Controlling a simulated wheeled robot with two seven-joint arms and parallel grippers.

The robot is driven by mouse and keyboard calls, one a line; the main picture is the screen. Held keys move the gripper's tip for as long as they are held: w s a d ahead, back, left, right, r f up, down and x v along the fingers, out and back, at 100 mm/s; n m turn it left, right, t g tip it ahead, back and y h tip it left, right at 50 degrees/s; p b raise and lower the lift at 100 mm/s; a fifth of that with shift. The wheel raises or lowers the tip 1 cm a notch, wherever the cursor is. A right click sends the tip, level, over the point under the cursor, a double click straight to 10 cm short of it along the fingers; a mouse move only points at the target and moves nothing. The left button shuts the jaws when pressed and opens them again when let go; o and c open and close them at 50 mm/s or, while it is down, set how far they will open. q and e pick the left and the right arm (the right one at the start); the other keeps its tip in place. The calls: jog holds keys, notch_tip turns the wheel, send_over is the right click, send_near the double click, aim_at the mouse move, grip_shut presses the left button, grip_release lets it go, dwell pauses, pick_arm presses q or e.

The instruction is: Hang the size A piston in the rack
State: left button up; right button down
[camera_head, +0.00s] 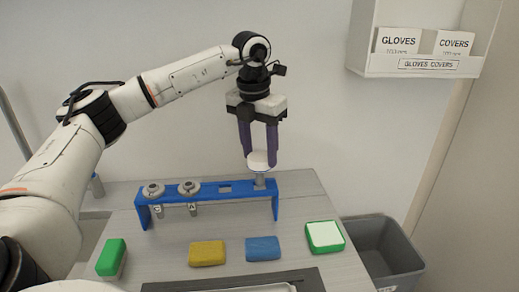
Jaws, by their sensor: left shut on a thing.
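My left gripper (258,155) points down above the right end of the blue rack (207,197), its purple fingers shut on a piston (259,167) with a pale, wide head and a grey stem. The stem reaches down to the rack's top at its right end; I cannot tell whether it sits in a slot or is just above it. Two grey pistons, a far-left one (153,189) and another beside it (189,187), hang in the rack. A slot (225,188) right of them is empty. My right gripper is out of view.
In front of the rack lie a green block (111,258), a yellow sponge (207,253), a blue sponge (263,249) and a green-rimmed white block (325,236). A grey bin (385,250) stands right of the table. A glove holder (420,62) is on the wall.

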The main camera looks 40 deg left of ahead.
aim_at(260, 180)
pick_arm(q)
jog(key=shift+f, duration=0.1)
dwell(0.4)
jog(key=shift+f+b, duration=0.75)
jog(key=shift+f, duration=0.4)
jog(key=shift+f, duration=0.15)
jog(key=shift+f+b, duration=0.3)
jog(key=shift+f, duration=0.4)
jog(key=shift+f, duration=0.1)
jog(key=shift+f+b, duration=0.4)
jog(key=shift+f, duration=0.15)
jog(key=shift+f, duration=0.2)
dwell(0.7)
jog(key=o, duration=1.3)
